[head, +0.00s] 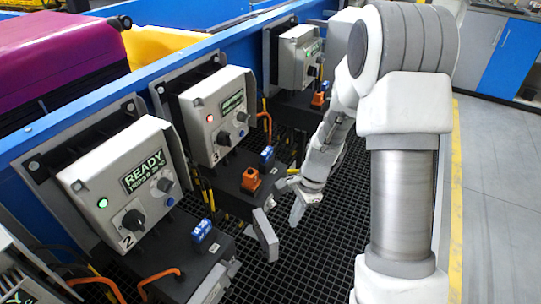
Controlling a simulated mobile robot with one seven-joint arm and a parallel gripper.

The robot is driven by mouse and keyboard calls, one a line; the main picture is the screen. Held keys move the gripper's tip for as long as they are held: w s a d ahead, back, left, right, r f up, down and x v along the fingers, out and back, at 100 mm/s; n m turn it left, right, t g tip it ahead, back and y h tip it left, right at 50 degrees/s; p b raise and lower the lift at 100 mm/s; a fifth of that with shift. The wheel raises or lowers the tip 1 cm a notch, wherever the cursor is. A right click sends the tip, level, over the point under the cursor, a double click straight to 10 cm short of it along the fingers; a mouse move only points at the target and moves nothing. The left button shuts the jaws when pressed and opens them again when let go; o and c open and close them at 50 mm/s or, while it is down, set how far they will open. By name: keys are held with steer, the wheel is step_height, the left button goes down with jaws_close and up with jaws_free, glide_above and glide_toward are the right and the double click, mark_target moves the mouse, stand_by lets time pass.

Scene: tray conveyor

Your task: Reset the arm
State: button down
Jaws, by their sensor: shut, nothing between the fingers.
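My arm (335,110) reaches down from the upper right, bent, in front of a row of control boxes. My gripper (293,200) is at its lower end, low over the dark grid floor. Its fingers are shut with nothing visible between them. It is just right of the orange and blue connectors on the middle control box's lower unit. Whether it touches that unit cannot be told from this view.
Control box 2 (118,178) shows READY and a green light. The middle control box (217,115) has a red light, the far control box (299,56) a green one. A purple suitcase (60,55) lies behind the blue conveyor rail (195,50). Dark grid floor (320,255) is open below.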

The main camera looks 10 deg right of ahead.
step_height(320, 180, up, 10)
steer(key=s+n+t, duration=0.1)
steer(key=n, duration=0.3)
steer(key=s+d+r+n+t+h, duration=0.1)
steer(key=s+r+n+t+h, duration=0.3)
steer(key=s+r+n, duration=1)
step_height(320, 180, up, 20)
steer(key=s+m+t+y+p, duration=0.1)
steer(key=s+m+p, duration=0.1)
steer(key=p, duration=1.4)
steer(key=shift+d+m, duration=0.15)
steer(key=shift+m, duration=0.25)
stand_by(0.9)
